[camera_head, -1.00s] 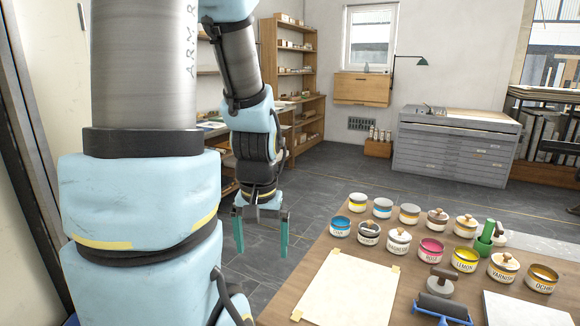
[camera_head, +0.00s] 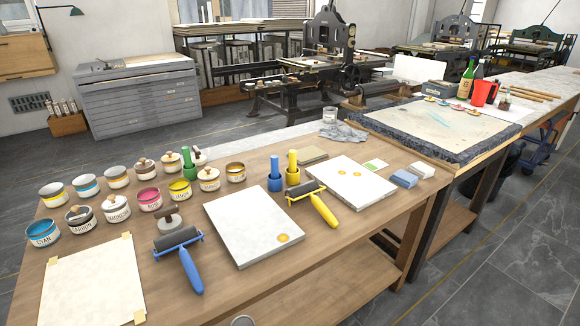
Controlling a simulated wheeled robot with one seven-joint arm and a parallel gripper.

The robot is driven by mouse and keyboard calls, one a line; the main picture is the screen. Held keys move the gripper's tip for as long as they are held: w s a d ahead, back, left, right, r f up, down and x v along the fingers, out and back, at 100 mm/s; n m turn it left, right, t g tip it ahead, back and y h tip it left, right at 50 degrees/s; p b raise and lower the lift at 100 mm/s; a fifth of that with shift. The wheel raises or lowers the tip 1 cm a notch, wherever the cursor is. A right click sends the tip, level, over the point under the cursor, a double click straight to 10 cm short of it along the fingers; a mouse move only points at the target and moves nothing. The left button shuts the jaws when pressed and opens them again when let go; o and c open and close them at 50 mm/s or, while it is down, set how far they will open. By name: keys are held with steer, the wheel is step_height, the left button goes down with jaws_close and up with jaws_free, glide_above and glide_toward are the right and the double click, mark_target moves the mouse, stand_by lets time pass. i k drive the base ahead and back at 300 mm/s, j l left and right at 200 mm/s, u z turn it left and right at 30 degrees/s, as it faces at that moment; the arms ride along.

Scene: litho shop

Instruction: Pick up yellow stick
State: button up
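The yellow stick (camera_head: 293,160) stands upright in a small yellow cup (camera_head: 292,177) near the middle of the wooden table. Its lower end is hidden inside the cup. A blue stick (camera_head: 274,167) in a blue cup (camera_head: 274,184) stands just left of it, and a green stick (camera_head: 187,158) in a green cup (camera_head: 189,172) stands farther left among the ink tins. My gripper is not in view now, so its distance from the stick does not show.
A white slab (camera_head: 240,220) and blue-handled roller (camera_head: 188,268) lie in front. A yellow-handled roller (camera_head: 322,207) and second slab (camera_head: 352,180) lie to the right. Ink tins (camera_head: 149,199) fill the left. A stone slab (camera_head: 440,130) sits farther right.

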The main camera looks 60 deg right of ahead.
mark_target(292, 153)
steer(key=k+l+u, duration=0.3)
steer(key=k+l, duration=0.2)
steer(key=l, duration=0.5)
steer(key=k+l+u, duration=0.35)
steer(key=k+l, duration=0.2)
steer(key=l, duration=0.35)
steer(key=k+l+u, duration=0.3)
steer(key=k+l, duration=0.4)
